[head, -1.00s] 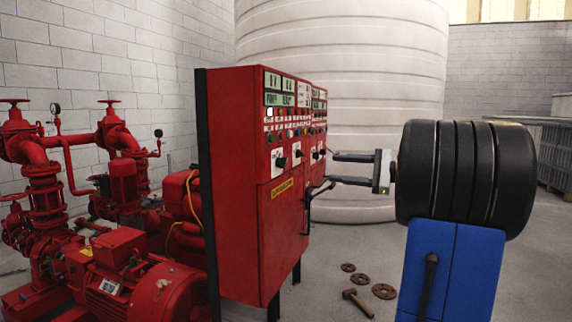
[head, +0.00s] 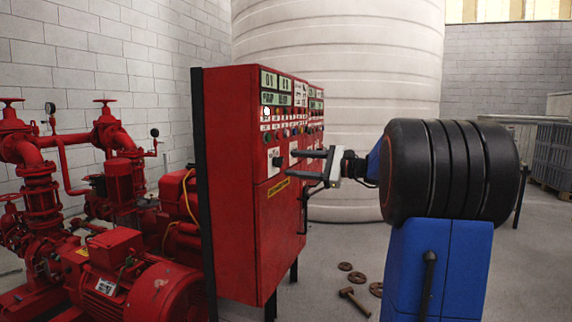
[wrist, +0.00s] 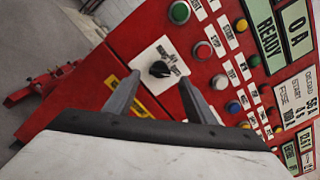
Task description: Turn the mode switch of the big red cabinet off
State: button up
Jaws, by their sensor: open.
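The big red cabinet (head: 240,190) stands left of my arm in the head view, with displays and buttons on its upper front. A black mode switch knob (wrist: 159,69) on a white plate shows in the wrist view, just beyond and between my fingertips. In the head view a knob (head: 277,161) shows on the cabinet's front, left of my gripper. My gripper (head: 290,163) is open and empty, its two dark fingers pointing at the panel. In the wrist view my gripper (wrist: 158,82) has its fingers on either side of the knob. I cannot tell whether they touch the panel.
Coloured buttons (wrist: 204,51) and displays sit right of the switch in the wrist view. Red pumps and pipes (head: 120,230) stand left of the cabinet. A hammer (head: 352,300) and several rusty rings lie on the floor. A large white tank (head: 340,90) stands behind.

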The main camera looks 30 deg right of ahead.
aim_at(278, 162)
jog(key=shift+x, duration=2.05)
jog(key=c, duration=1)
